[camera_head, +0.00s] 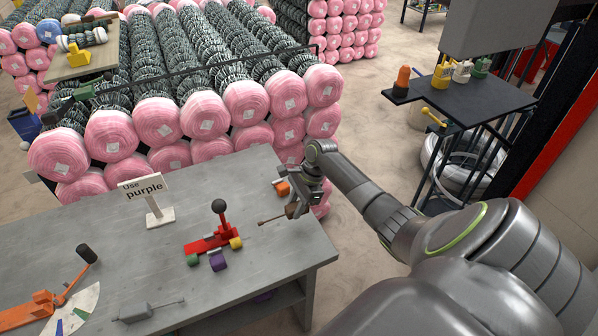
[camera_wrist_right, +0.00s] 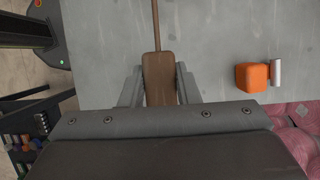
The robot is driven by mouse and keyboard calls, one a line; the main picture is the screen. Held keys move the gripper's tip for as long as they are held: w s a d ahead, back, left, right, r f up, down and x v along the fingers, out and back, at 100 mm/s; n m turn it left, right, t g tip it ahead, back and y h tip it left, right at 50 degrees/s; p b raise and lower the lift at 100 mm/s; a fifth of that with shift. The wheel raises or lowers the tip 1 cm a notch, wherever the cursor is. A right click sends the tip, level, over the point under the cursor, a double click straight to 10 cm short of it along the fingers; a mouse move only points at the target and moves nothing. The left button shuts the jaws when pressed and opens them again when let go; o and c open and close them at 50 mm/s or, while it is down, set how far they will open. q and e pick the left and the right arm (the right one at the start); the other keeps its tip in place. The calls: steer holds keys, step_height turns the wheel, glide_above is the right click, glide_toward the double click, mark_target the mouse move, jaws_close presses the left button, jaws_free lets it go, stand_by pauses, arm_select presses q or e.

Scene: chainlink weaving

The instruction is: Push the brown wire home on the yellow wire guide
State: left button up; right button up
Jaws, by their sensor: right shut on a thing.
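My right gripper (camera_head: 297,207) is over the right part of the grey table. It is shut on the brown handle of a thin brown wire (camera_head: 272,219). In the right wrist view the brown handle (camera_wrist_right: 158,80) sits between my two fingers (camera_wrist_right: 158,92), and its thin shaft runs up out of the picture. In the head view the shaft points left toward the yellow wire guide (camera_head: 236,243), a small yellow block at the red fixture. The wire's tip is apart from the yellow block. My left gripper is not in view.
The red fixture (camera_head: 205,244) has a black knob, with green (camera_head: 192,260) and purple (camera_head: 218,263) blocks beside it. A sign (camera_head: 143,187) reads "Use purple". An orange block (camera_wrist_right: 252,77) lies near my right gripper. A grey tool (camera_head: 135,312) lies front left.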

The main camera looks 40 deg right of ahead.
mark_target(266, 223)
steer(key=shift+w+a+f, duration=0.2)
steer(key=shift+a+f, duration=0.45)
steer(key=shift+a, duration=0.05)
steer(key=shift+w+a+f, duration=0.2)
steer(key=shift+a+f, duration=0.45)
steer(key=shift+a, duration=0.1)
steer(key=shift+w+a+f, duration=0.2)
steer(key=shift+a+f, duration=0.45)
steer(key=shift+a, duration=0.05)
steer(key=shift+f, duration=0.5)
steer(key=shift+a, duration=0.25)
steer(key=shift+w+a+p, duration=0.2)
steer(key=shift+a+p, duration=0.15)
steer(key=shift+a, duration=0.5)
steer(key=shift+w+a+p, duration=0.2)
steer(key=shift+a+p, duration=0.1)
steer(key=shift+a, duration=0.55)
steer(key=shift+w+a+p, duration=0.2)
steer(key=shift+a+p, duration=0.15)
steer(key=shift+a, duration=0.5)
steer(key=shift+w+a, duration=0.15)
steer(key=shift+a, duration=0.4)
steer(key=shift+w+a, duration=0.15)
steer(key=shift+a, duration=0.4)
steer(key=o, duration=1.1)
steer(key=shift+d, duration=0.1)
